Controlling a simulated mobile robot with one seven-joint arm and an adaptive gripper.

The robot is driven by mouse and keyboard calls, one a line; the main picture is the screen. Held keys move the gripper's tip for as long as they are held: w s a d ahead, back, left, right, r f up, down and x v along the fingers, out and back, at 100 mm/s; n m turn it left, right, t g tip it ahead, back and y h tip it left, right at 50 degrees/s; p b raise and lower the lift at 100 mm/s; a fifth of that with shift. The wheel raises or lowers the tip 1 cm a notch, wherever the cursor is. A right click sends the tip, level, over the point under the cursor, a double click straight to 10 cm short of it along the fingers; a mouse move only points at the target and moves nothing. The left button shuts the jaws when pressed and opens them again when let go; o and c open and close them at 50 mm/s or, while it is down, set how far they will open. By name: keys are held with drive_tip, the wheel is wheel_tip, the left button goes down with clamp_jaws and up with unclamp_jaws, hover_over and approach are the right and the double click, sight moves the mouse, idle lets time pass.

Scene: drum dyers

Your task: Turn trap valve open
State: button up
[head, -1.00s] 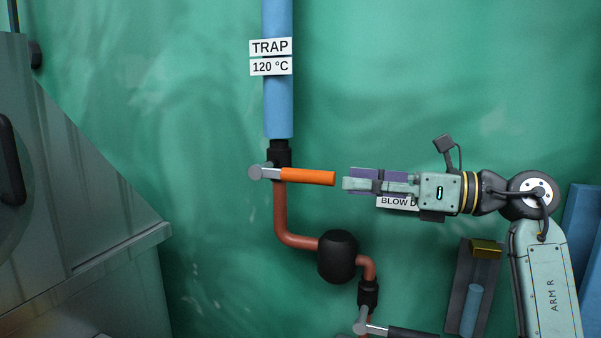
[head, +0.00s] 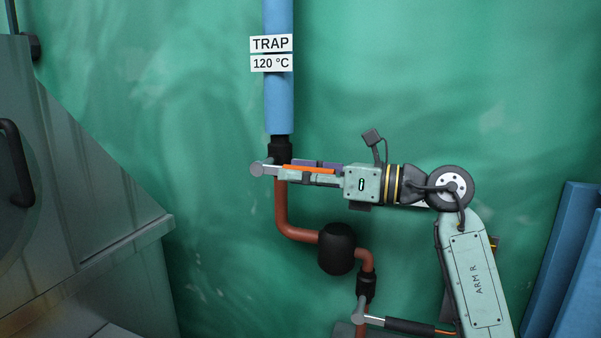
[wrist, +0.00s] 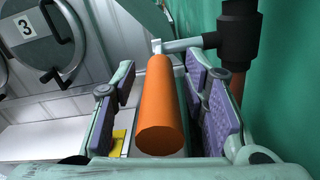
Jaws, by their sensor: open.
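The trap valve's orange lever handle (head: 309,169) lies level, pointing right from its grey pivot (head: 257,169) on the pipe, under the TRAP label (head: 271,44). My gripper (head: 287,170) is at the handle, its fingers reaching along it nearly to the pivot and hiding part of it. In the wrist view the orange handle (wrist: 161,105) lies between my open gripper's (wrist: 160,98) two purple-padded fingers. Gaps show on both sides of it, wider on the left.
A blue insulated pipe (head: 279,100) rises above the valve. Below, a brown pipe (head: 283,215) bends to a black trap body (head: 337,249) and a second, black-handled valve (head: 409,327). Grey machine casing (head: 90,210) stands at left. Green wall lies behind.

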drive_tip(key=shift+c, duration=0.2)
clamp_jaws()
idle(0.6)
